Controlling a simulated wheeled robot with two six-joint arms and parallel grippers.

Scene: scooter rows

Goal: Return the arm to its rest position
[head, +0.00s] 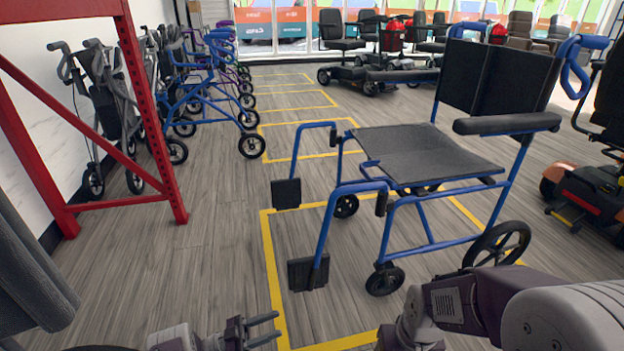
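My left gripper (278,326) shows at the bottom edge, left of centre, low over the grey floor. Its two dark fingers are apart with nothing between them. My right arm (450,302) comes in from the lower right and bends down out of the picture. Its gripper is not in view. A blue wheelchair (425,155) with black seat, backrest and footplates stands in front of me, right of centre. My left gripper is apart from it. My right arm hides part of the floor in front of the wheelchair.
Yellow floor lines (270,265) mark bays. A red metal frame (160,130) stands at the left, with folded grey walkers (105,110) behind it. Blue rollators (210,90) line up beyond. An orange-and-black scooter (590,190) stands at the right. The floor left of the wheelchair is clear.

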